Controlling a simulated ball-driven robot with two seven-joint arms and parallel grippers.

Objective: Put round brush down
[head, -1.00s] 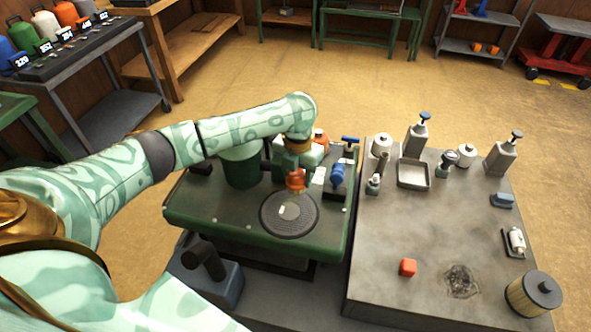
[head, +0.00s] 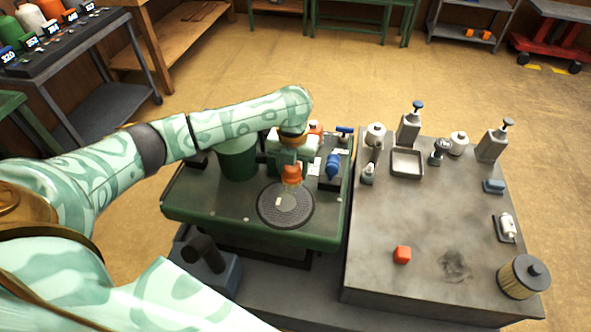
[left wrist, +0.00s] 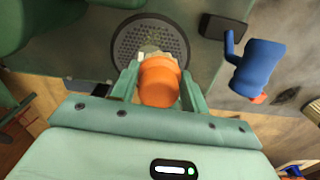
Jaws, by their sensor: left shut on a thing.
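The round brush (head: 292,172) has an orange handle and, in the left wrist view, a pale tip beyond it (left wrist: 159,84). My left gripper (head: 291,178) is shut on the orange handle, with one finger on each side. The brush is over a round dark perforated disc (head: 284,217) on the green bench (head: 214,204). In the left wrist view the pale tip overlaps the disc (left wrist: 125,38); I cannot tell whether it touches. My right gripper is not in view.
A blue tool (head: 333,165) stands right of the disc, with a green drum (head: 238,163) to the left.

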